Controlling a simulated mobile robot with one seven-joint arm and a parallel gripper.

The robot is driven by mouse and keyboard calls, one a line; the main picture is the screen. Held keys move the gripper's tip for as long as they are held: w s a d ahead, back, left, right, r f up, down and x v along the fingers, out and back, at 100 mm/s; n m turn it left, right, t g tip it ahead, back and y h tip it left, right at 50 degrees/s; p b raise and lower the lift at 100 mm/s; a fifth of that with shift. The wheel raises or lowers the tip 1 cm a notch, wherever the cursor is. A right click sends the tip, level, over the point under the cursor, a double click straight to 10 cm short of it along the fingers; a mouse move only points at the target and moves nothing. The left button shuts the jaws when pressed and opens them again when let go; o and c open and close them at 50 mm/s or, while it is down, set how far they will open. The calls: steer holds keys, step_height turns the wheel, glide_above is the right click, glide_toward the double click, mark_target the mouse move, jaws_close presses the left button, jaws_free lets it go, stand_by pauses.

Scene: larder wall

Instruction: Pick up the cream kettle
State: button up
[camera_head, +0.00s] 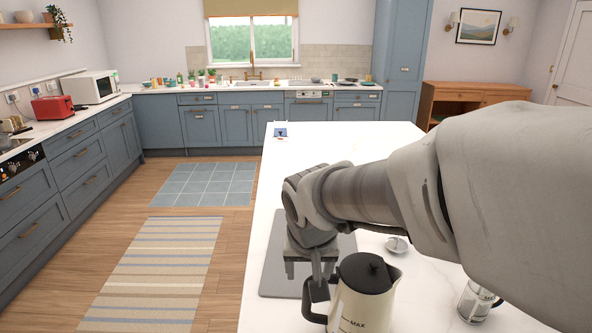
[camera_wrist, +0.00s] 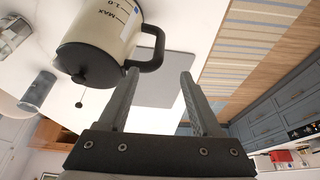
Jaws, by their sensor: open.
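The cream kettle (camera_head: 360,308) stands upright on the white island at the bottom of the head view, with a black lid and a black handle on its left side. In the wrist view the kettle (camera_wrist: 95,40) is at the upper left, its handle (camera_wrist: 152,55) reaching towards the fingers. My gripper (camera_head: 309,270) is open and empty, just beyond the handle in the head view.
A dark grey mat (camera_head: 275,265) lies on the island (camera_head: 345,143) under my gripper. The island's far part is mostly clear.

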mark_target(307, 297)
steer(key=b+x, duration=0.4)
steer(key=x, duration=1.2)
steer(key=shift+f, duration=0.25)
steer(key=shift+c, duration=0.2)
jaws_close()
steer(key=shift+d+r, duration=0.1)
stand_by(0.4)
steer(key=shift+r, duration=0.1)
